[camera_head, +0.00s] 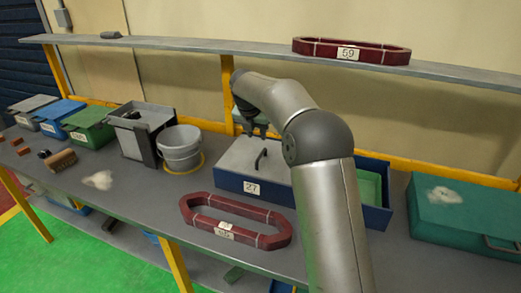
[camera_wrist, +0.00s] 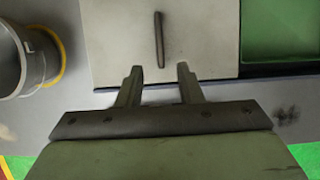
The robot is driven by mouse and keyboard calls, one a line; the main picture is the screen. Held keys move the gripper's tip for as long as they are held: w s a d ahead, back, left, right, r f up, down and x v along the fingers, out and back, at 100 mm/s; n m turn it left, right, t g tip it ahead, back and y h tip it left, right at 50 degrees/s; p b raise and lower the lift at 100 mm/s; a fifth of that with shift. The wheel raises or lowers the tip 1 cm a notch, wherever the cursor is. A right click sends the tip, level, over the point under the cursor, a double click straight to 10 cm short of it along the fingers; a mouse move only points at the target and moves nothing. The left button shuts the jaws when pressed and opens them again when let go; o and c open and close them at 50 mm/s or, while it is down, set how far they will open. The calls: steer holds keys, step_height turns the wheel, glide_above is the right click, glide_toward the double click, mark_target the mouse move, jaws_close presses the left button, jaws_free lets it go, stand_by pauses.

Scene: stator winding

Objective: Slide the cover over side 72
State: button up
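A blue box (camera_head: 278,196) stands on the bench with a label reading 27 on its front left. A flat grey cover (camera_head: 235,158) with a dark bar handle (camera_head: 261,158) lies over its left side. The right side is uncovered and shows a green inside (camera_head: 369,190), partly behind my arm. No label reading 72 is visible. My gripper (camera_head: 257,131) is above the cover, fingers apart and empty. In the wrist view my gripper (camera_wrist: 158,71) points at the cover (camera_wrist: 115,45), with the handle (camera_wrist: 159,40) just beyond the fingertips, between their lines.
A dark red coil (camera_head: 240,221) lies in front of the box. A grey bucket (camera_head: 180,148) stands left, a closed teal case (camera_head: 465,215) right. A shelf (camera_head: 200,50) with another red coil (camera_head: 352,52) runs above and behind.

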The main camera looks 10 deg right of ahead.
mark_target(260, 155)
steer(key=p+x, duration=0.1)
steer(key=x, duration=0.9)
steer(key=shift+w+f, duration=0.15)
jaws_close()
